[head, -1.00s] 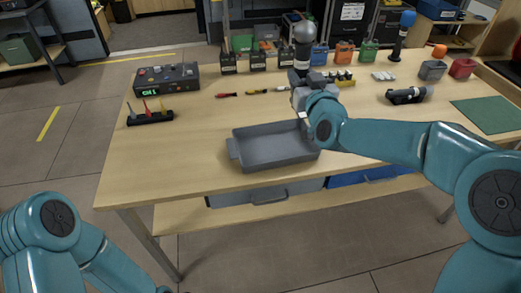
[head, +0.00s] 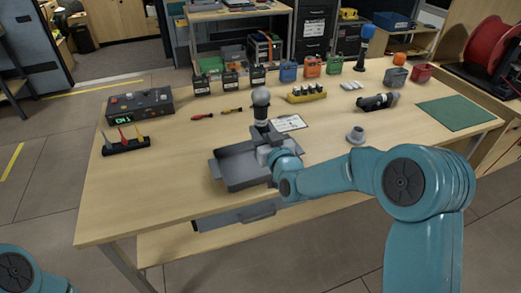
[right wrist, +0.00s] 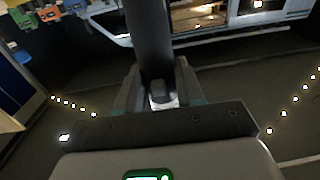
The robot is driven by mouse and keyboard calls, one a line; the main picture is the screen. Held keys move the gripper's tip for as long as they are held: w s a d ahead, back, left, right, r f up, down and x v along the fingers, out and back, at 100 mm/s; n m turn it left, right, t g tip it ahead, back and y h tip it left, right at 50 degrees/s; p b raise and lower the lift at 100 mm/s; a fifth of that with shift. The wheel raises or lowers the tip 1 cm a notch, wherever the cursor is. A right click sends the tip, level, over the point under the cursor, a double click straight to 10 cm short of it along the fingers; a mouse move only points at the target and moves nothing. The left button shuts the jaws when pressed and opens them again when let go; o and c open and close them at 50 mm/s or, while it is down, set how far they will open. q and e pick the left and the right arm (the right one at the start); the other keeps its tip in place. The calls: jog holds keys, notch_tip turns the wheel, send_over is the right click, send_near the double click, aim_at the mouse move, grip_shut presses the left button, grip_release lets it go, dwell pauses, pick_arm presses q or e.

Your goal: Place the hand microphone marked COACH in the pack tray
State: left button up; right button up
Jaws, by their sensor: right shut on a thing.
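The grey pack tray (head: 222,178) lies near the front edge of the table. My right gripper (head: 264,140) is over the tray's right back part, shut on a hand microphone (head: 261,104) with a grey ball head, dark body and pale band. The microphone is upright, head up; I cannot tell whether its lower end touches the tray. No COACH marking is readable. In the right wrist view its dark handle (right wrist: 150,40) stands between the fingers. A blue-headed microphone (head: 363,47) stands at the back right, and a dark one (head: 376,102) lies at right. My left gripper is out of view.
A grey round stand (head: 355,135) is right of my gripper, and a white card (head: 289,123) lies behind it. A control box (head: 139,104) and pen rack (head: 126,146) are at left. Several battery-like packs (head: 288,71) line the back. The front left tabletop is clear.

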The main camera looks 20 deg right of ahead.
notch_tip(320, 180, down, 6)
jog(key=shift+w+f, duration=0.1)
dwell(0.4)
jog(key=o, duration=1.2)
jog(key=shift+f, duration=0.1)
jog(key=shift+c, duration=0.2)
jog(key=shift+a, duration=0.1)
